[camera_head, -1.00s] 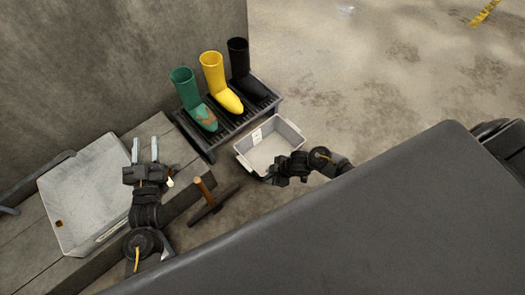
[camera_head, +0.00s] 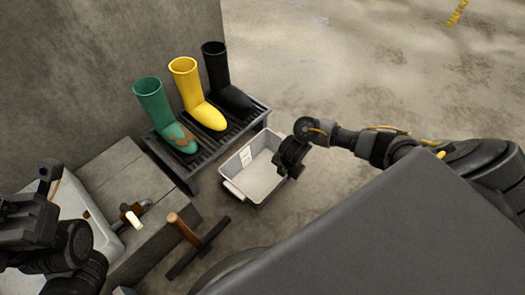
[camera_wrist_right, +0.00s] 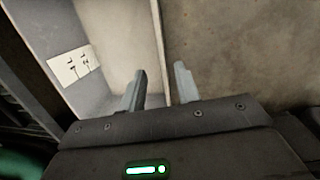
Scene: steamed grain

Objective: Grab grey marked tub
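The grey tub (camera_head: 262,178) stands on the floor in the head view, beside the boot rack. It looks empty and has a white marked label (camera_head: 246,157) on its far-left wall. The tub (camera_wrist_right: 125,35) and its label (camera_wrist_right: 75,67) also show in the right wrist view. My right gripper (camera_wrist_right: 160,68) is open at the tub's right wall. One finger is over the inside and the other is outside, with a gap between them. My left gripper (camera_head: 28,220) is at the head view's left edge; its fingers are cut off or hidden.
A slatted rack (camera_head: 215,140) holds a green boot (camera_head: 160,115), a yellow boot (camera_head: 195,90) and a black boot (camera_head: 222,75).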

